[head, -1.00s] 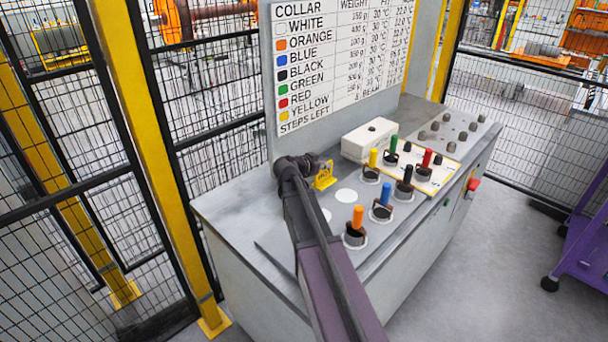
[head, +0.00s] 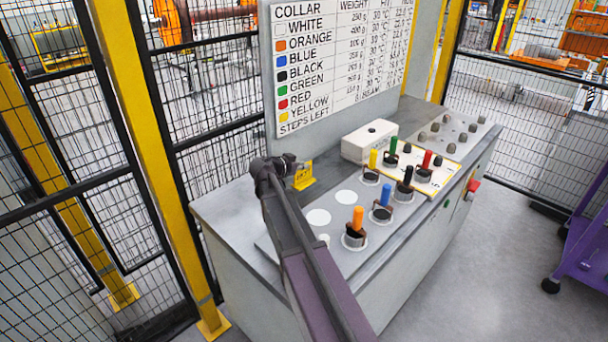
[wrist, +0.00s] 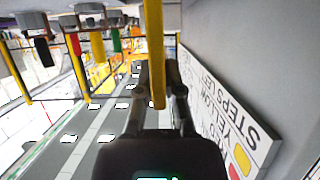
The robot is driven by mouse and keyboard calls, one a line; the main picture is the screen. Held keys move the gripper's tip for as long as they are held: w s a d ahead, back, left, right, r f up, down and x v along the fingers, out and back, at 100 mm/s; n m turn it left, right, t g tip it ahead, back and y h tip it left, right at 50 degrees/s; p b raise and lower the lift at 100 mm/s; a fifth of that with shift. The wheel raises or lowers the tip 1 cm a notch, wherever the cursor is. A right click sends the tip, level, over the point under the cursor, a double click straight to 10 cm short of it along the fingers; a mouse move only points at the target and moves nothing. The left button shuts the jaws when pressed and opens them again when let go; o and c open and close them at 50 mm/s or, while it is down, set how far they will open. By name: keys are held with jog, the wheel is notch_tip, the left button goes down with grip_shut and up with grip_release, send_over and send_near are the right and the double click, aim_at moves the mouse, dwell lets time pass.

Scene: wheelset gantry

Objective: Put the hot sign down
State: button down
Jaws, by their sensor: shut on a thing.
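The hot sign (head: 303,176) is a small yellow plate with dark marks, near the back left of the grey bench top (head: 226,208) in the head view. My gripper (head: 288,163) is at its left side, shut on it. In the wrist view, a yellow bar (wrist: 155,45), which looks like the sign seen edge-on, runs down between the two dark fingers of my gripper (wrist: 158,88). The sign looks roughly upright. I cannot tell whether its base touches the bench.
A collar board (head: 340,60) stands behind the sign. White discs (head: 318,217) lie right of my arm. Coloured pegs in holders, including an orange peg (head: 358,217), and a white box (head: 369,140) stand farther right. The back left bench corner is bare. Mesh fencing stands behind.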

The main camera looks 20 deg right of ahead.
aim_at(311, 173)
jog(key=shift+a+f+b, duration=0.1)
jog(key=shift+f+b, duration=1.7)
jog(key=shift+f, duration=0.15)
jog(key=c, duration=0.8)
grip_release()
jog(key=shift+o, duration=0.2)
jog(key=shift+r, duration=0.2)
